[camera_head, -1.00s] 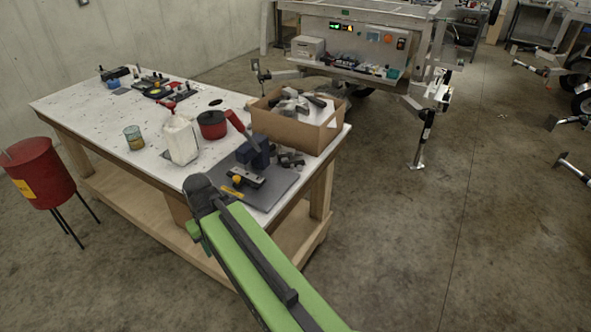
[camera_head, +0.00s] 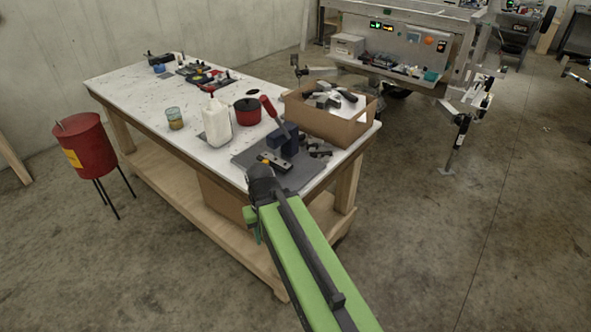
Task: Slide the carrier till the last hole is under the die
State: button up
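A blue press with a red lever (camera_head: 272,109) stands on a dark grey mat (camera_head: 298,176) at the near right corner of the white workbench (camera_head: 150,95). A small metal carrier (camera_head: 274,162) with an orange-yellow spot lies at the foot of the press, on its near side. Its holes and the die are too small to make out. My green arm reaches up from the bottom right. Its dark end (camera_head: 262,182) is at the bench's near edge, just short of the carrier. The fingers are hidden behind it, and I cannot see whether they touch anything.
A cardboard box (camera_head: 340,127) of parts stands behind the press. A white jug (camera_head: 217,124), a red pot (camera_head: 248,111) and a glass of amber liquid (camera_head: 175,118) stand to the left. A red drum on legs (camera_head: 86,147) is on the floor at left.

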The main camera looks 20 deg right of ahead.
aim_at(277, 164)
jog(key=z, duration=0.05)
jog(key=k, duration=0.6)
jog(key=u, duration=0.2)
jog(key=i, duration=0.9)
jog(key=u, duration=4.65)
jog(key=i, duration=0.1)
jog(key=z, duration=1.55)
jog(key=k, duration=1)
jog(key=z, duration=0.9)
